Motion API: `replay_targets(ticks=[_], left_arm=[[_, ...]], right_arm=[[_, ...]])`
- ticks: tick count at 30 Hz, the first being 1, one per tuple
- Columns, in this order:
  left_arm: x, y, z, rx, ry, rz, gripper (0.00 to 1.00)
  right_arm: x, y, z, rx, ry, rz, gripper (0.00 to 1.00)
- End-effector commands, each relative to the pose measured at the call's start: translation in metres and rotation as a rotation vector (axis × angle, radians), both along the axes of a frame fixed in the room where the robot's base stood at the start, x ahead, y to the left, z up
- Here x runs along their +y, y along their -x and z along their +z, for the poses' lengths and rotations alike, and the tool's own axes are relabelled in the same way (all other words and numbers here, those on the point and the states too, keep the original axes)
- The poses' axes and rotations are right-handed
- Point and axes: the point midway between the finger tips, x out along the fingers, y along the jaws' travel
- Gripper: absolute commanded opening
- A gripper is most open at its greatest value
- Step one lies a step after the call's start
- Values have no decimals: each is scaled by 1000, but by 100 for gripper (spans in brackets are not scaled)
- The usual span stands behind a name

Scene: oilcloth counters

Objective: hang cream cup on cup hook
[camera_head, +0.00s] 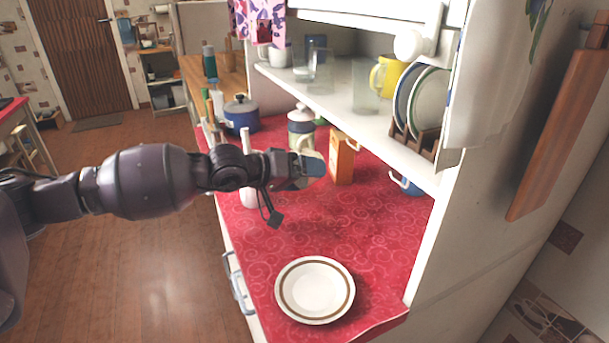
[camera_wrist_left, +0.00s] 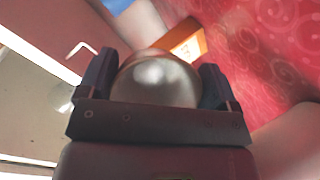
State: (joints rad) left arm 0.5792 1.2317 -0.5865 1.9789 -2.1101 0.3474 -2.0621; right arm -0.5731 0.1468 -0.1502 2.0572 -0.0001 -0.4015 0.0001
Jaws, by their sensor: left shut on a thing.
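My left gripper (camera_head: 308,167) is shut on a rounded, pale thing, which I take to be the cream cup (camera_head: 316,163). It is held above the red counter, mostly hidden by the fingers in the head view. In the left wrist view the cup's smooth, greyish-cream round body (camera_wrist_left: 158,80) sits between the two fingers of the left gripper (camera_wrist_left: 158,85). Its handle cannot be made out. A blue cup (camera_head: 405,185) is just below the shelf edge at the right. I cannot make out a cup hook clearly. My right gripper is not in view.
A white plate with a brown ring (camera_head: 317,289) lies on the red counter (camera_head: 260,245). An orange box (camera_head: 342,158), a lidded jar (camera_head: 301,127) and a blue pot (camera_head: 241,114) stand behind. The shelf (camera_head: 335,98) overhangs, bearing plates and a yellow jug (camera_head: 388,76).

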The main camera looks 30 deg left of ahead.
Motion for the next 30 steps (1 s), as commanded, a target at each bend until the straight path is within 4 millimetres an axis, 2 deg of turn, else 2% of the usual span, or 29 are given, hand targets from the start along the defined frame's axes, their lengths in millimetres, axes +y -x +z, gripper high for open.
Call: replay_targets(ticks=[8,18,30], left_arm=[[-6,-7,-1,-3,1,1,52],[-18,-23,-1,-3,1,1,52],[-32,-40,-1,-1,2,1,52]], right_arm=[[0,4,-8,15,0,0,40],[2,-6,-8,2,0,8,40],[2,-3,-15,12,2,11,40]])
